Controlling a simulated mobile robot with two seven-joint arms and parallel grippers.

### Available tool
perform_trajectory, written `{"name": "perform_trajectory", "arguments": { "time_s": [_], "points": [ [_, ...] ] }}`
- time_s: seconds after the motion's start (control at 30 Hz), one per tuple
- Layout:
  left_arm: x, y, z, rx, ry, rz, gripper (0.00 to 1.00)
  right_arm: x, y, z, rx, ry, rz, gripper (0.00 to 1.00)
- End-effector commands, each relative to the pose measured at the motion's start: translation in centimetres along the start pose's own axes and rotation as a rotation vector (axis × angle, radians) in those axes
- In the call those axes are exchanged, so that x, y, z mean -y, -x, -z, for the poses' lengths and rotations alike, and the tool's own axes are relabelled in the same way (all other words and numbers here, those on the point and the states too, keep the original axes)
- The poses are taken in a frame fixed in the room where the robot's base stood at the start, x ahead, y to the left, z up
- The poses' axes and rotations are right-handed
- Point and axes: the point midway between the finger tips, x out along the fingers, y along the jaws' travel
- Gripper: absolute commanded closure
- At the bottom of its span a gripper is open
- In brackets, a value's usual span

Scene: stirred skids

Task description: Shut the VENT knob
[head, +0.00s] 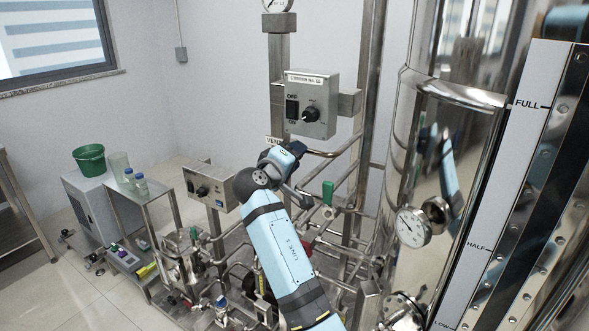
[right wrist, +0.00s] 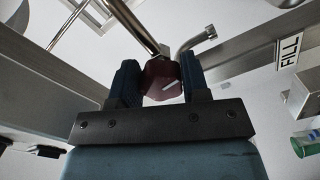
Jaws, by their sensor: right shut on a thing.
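The VENT label (head: 275,140) is on the pipe frame below the grey switch box in the head view. My right gripper (head: 290,152) is just below and beside this label, and hides the knob there. In the right wrist view, a dark red knob (right wrist: 162,79) with a white pointer line sits between the two fingers of my right gripper (right wrist: 160,84). The gripper is shut on it. The pointer line slants up to the right in that view. My left gripper is not in view.
A switch box (head: 312,103) is close above the gripper. A green handle (head: 328,192) and a steel tank (head: 440,150) with a gauge (head: 412,227) stand to the right. In the right wrist view, a FILL label (right wrist: 289,49) is at the right. Pipes crowd below.

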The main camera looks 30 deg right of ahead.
Motion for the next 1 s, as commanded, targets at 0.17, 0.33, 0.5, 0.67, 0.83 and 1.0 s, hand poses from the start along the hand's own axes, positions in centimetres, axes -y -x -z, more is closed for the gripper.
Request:
{"name": "perform_trajectory", "arguments": {
  "time_s": [0.17,0.33,0.5,0.67,0.83,1.0],
  "points": [
    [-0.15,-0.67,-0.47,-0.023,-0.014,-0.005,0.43,0.47,0.03,-0.17,0.000,-0.118,0.001,0.81],
    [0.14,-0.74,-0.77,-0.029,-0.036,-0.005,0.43,0.38,0.02,-0.09,0.001,-0.196,0.001,0.81],
    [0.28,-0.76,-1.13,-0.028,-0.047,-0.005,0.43,0.30,0.02,-0.04,0.001,-0.239,0.001,0.81],
    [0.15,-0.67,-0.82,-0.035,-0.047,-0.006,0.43,0.23,0.02,0.00,0.000,-0.256,0.001,0.81],
    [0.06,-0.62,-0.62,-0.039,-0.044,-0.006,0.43,0.18,0.02,0.03,0.000,-0.258,0.001,0.81],
    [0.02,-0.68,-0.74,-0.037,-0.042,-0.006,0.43,0.17,0.02,0.03,0.000,-0.258,0.001,0.81]
  ]
}}
